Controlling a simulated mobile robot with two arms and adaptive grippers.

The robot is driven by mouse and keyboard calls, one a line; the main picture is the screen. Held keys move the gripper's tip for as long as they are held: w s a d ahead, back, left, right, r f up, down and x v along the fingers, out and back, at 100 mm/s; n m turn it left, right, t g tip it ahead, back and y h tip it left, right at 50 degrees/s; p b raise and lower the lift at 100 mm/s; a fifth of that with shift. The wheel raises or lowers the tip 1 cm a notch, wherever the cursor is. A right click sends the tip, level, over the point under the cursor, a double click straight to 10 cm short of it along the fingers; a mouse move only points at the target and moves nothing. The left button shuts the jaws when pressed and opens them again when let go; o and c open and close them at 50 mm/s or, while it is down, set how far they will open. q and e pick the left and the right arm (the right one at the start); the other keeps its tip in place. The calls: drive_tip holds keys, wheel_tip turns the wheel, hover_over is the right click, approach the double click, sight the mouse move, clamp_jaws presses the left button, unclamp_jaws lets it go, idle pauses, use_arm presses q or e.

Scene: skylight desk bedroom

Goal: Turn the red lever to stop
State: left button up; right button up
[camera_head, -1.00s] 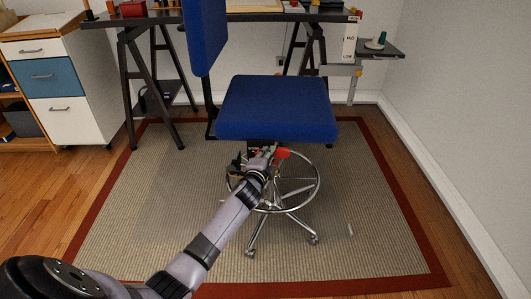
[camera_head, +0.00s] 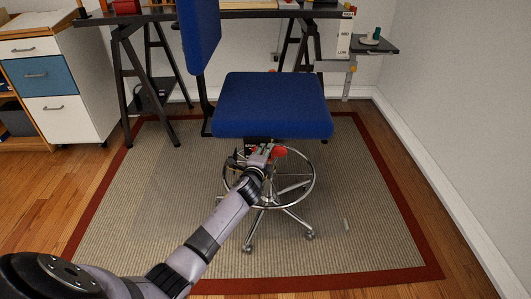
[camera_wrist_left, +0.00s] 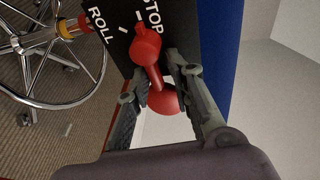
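The red lever (camera_wrist_left: 152,65) is mounted on a black panel (camera_wrist_left: 112,42) with white STOP and ROLL labels and tick marks. In the left wrist view its hub lies near the labels, and its arm runs down to a round red knob. My left gripper (camera_wrist_left: 158,75) has its fingers apart, one on each side of the lever; I cannot tell whether either touches it. In the head view the left gripper (camera_head: 262,154) is under the blue seat of the chair (camera_head: 272,105), next to a red part (camera_head: 279,153). My right gripper is not in view.
The chair has a chrome foot ring (camera_head: 310,190) and a wheeled base on a red-bordered rug (camera_head: 370,240). A dark desk (camera_head: 255,15) on trestles stands behind, with drawers (camera_head: 60,85) at left. The rug right of the chair is mostly clear, with one small pale item.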

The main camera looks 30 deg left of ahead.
use_arm(q)
drive_tip(key=o, duration=0.8)
drive_tip(key=shift+a+f, duration=0.1)
drive_tip(key=shift+f, duration=0.15)
drive_tip(key=v, duration=1.2)
